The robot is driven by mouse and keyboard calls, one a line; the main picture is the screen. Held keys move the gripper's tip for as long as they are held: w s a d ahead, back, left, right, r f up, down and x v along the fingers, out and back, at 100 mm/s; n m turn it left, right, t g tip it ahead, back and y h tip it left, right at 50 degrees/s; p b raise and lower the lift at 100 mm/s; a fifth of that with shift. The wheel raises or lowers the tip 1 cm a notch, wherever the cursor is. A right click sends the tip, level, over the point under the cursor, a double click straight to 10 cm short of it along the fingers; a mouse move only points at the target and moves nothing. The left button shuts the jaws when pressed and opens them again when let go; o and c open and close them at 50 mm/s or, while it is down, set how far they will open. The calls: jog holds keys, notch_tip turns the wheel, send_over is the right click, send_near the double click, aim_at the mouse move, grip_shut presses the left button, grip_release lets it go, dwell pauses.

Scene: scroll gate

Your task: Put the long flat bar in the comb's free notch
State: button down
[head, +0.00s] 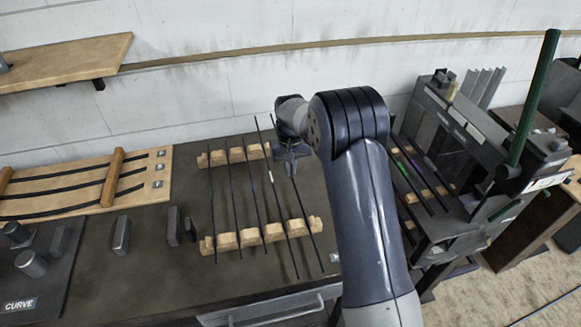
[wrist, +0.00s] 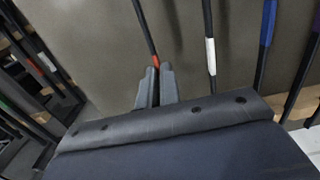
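Several long thin dark bars lie across two wooden combs, the back comb (head: 219,158) and the front comb (head: 228,241). One bar with a white band (head: 271,178) reaches past both combs; its band also shows in the wrist view (wrist: 210,50). My gripper (head: 291,165) is low over the rightmost bar (head: 308,222), near the back comb. In the wrist view the fingers (wrist: 156,75) are close together on either side of this bar at its red band (wrist: 154,61). Which bar is flat, I cannot tell.
A dark frame (head: 455,130) to the right holds more bars (head: 415,175), some with green and purple marks, on wooden combs. A green post (head: 533,95) rises from it. A board with curved strips (head: 80,185) and several dark blocks (head: 122,235) are left.

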jog(key=shift+f, duration=0.1)
jog(key=c, duration=1.5)
grip_release()
jog(key=shift+c, duration=0.2)
notch_tip(320, 180, up, 11)
jog(key=b, duration=0.1)
jog(key=shift+f, duration=0.2)
notch_tip(320, 180, down, 10)
jog(key=shift+f+p, duration=0.25)
jog(key=shift+p, duration=0.2)
jog(key=shift+r, duration=0.1)
